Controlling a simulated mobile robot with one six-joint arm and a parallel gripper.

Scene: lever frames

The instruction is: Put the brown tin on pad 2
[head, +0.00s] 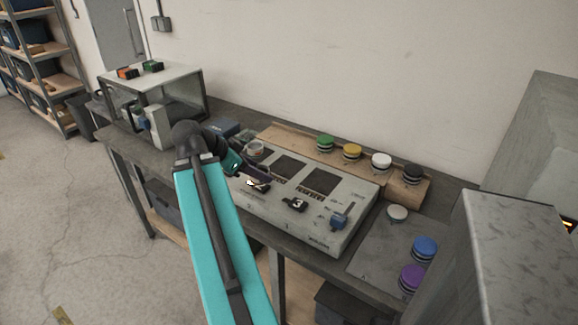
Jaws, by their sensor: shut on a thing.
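A small round tin with a pale top and brownish side (254,148) is at the left end of the grey console (335,240). It looks like the brown tin, though its colour is hard to tell. My gripper (250,166) is right at its near side and appears shut on it; the dark fingers are small and partly blend together. Two dark square pads show on the console right of the tin: a middle one (290,166) and a right one (320,182). The tag before the middle pad is unreadable.
A blue lever (340,218) stands at the console's right. Green (325,143), yellow (352,151), white (381,160) and black (413,172) round tins line the board behind. A glass-sided case (180,85) is at the left. Blue and purple tins (411,278) are at the right.

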